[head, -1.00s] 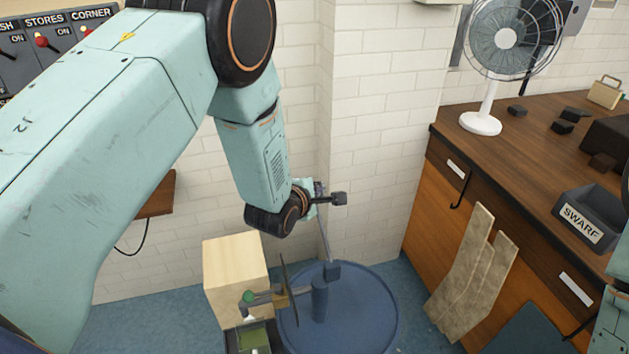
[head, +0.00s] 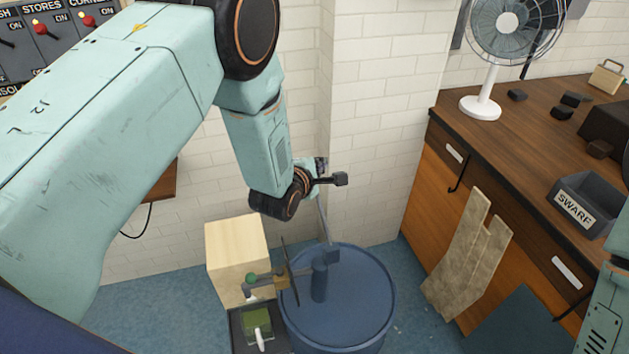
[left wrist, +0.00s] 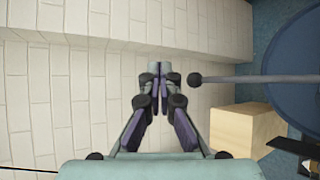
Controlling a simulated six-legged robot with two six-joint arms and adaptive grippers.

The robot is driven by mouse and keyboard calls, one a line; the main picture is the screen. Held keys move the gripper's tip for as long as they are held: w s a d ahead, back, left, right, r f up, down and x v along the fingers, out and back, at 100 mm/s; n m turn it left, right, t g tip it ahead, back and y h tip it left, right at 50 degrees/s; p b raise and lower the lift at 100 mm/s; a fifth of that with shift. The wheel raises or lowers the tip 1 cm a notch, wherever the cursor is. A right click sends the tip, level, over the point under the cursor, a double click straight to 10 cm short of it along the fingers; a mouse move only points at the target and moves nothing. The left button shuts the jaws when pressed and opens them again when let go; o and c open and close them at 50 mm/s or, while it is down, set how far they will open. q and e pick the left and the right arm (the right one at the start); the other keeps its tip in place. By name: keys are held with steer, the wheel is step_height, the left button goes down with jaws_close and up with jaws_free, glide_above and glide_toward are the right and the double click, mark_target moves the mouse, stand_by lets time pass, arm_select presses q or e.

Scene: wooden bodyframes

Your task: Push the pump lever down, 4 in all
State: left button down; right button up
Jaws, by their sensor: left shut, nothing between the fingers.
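The pump (head: 319,283) stands on top of a blue drum (head: 372,315). Its thin grey lever (head: 324,226) slopes steeply up from the pump head toward my left gripper (head: 321,164). In the left wrist view the lever (left wrist: 260,79) comes in from the right and ends in a dark ball knob (left wrist: 195,78). My left gripper (left wrist: 157,76) is shut and empty there, its fingertips just left of the knob with a small gap in the picture. Whether they touch in depth I cannot tell. In the head view the lever's top is hidden by my wrist. My right gripper is out of view.
A pale wooden block (head: 236,262) stands left of the drum, near a small green-topped device (head: 257,322). White brick walls close in behind. A wooden bench (head: 432,190) with a fan (head: 482,105), a SWARF bin (head: 582,205) and leaning boards (head: 468,255) is on the right.

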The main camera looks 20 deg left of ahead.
arm_select(q)
steer(key=w+a+f+b, duration=0.2)
steer(key=w+f+b, duration=0.1)
steer(key=f+b, duration=0.3)
steer(key=shift+f, duration=0.5)
steer(key=shift+w+a, duration=0.1)
steer(key=shift+w, duration=0.05)
steer(key=shift+f, duration=0.1)
stand_by(1.0)
steer(key=shift+w+a+f+b, duration=0.15)
steer(key=shift+f+b, duration=0.1)
steer(key=shift+b, duration=0.2)
